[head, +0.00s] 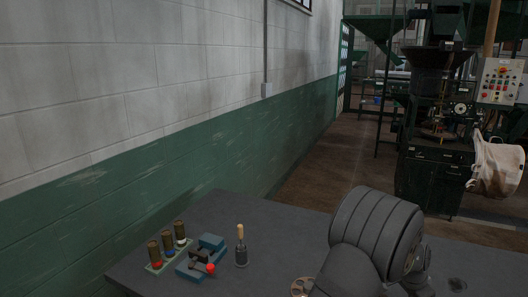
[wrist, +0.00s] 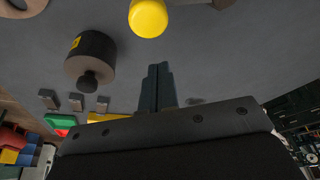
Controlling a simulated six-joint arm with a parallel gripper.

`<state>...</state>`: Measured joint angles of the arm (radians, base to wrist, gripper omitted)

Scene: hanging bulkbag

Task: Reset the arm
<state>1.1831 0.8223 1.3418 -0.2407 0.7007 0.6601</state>
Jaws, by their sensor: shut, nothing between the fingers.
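My gripper (wrist: 157,88) shows in the wrist view with its two dark fingers pressed together. Nothing is between them. They point over the grey table top (wrist: 230,55), and how far they are from the surface is hard to tell. A yellow rounded thing (wrist: 148,17) lies beyond the fingertips at the top edge. A dark cylinder with a knob (wrist: 90,58) and a yellow label is to the left of the fingers. In the head view my grey arm covers the table's right part, and my gripper is hidden there.
Beyond the table stand a dark green machine (head: 432,178), a control panel (head: 501,82) and a hanging whitish bag (head: 497,168).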

